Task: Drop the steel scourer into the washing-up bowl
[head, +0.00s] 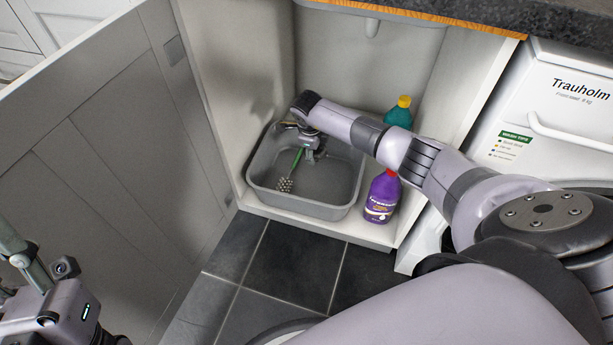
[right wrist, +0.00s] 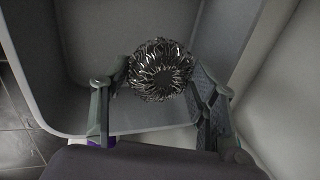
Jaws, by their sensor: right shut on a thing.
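The steel scourer (right wrist: 161,70) is a round tangle of shiny dark wire. In the right wrist view it sits between the two fingertips of my right gripper (right wrist: 158,80), which is shut on it. In the head view the right gripper (head: 296,164) points down inside the grey washing-up bowl (head: 334,211), with the small speckled scourer (head: 285,185) at its tips. The scourer is over the left part of the bowl; I cannot tell whether it touches the floor. My left gripper (head: 22,262) is at the lower left, partly cut off, its fingertips unclear.
The bowl stands in an open cupboard. A purple bottle (head: 382,198) stands just right of it, and a teal bottle with a yellow cap (head: 399,113) stands behind. The grey cupboard door (head: 110,160) is open on the left. A white washing machine (head: 555,110) is on the right.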

